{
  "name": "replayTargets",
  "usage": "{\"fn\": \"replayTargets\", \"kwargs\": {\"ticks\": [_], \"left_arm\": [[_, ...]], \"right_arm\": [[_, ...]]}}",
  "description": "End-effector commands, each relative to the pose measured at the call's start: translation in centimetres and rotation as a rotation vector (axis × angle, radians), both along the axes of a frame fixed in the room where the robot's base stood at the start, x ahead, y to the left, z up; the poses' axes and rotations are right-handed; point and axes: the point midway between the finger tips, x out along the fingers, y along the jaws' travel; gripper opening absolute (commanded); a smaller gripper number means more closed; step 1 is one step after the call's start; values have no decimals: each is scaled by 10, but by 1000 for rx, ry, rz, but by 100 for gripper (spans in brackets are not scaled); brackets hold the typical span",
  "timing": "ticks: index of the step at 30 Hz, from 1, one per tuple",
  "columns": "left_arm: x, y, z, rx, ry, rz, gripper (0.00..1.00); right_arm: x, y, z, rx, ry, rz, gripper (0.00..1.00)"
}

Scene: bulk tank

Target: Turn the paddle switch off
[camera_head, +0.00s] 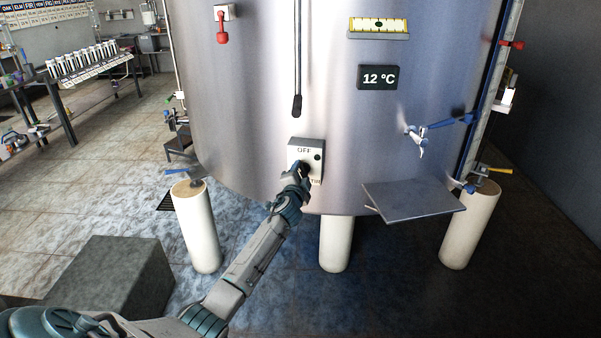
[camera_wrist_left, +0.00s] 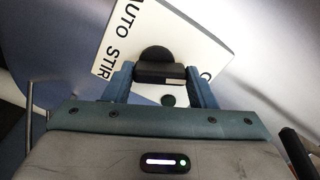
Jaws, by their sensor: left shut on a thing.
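The switch box (camera_head: 318,151) is a pale box on the front of the steel tank, with "OFF" above and a partly covered "STIR" label below. It also shows in the left wrist view (camera_wrist_left: 190,38), tilted, with "AUTO STIR" lettering. The black paddle switch (camera_wrist_left: 157,55) sticks out of its face between my blue fingers. My left gripper (camera_head: 303,170) is at the box front and shut on the paddle; it also shows in the left wrist view (camera_wrist_left: 160,82). The gripper partly hides the paddle in the head view, and I cannot tell which way it points. My right gripper is out of view.
The steel tank (camera_head: 250,110) stands on white legs (camera_head: 197,230). A grey shelf plate (camera_head: 415,197) juts out right of the box, below a blue-handled tap (camera_head: 418,140). A grey block (camera_head: 115,275) stands at lower left.

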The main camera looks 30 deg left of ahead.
Motion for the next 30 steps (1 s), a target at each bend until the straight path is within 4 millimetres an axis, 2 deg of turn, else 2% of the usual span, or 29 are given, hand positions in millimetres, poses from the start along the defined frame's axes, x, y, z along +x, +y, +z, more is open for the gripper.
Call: {"fn": "replayTargets", "kwargs": {"ticks": [6, 15, 30], "left_arm": [[0, -1, 1, 172, 70, 0, 28], [0, -1, 0, 342, 137, 0, 28], [0, -2, -1, 423, 168, -1, 28]], "right_arm": [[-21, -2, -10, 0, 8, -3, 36], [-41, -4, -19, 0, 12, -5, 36], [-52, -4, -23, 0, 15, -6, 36]]}}
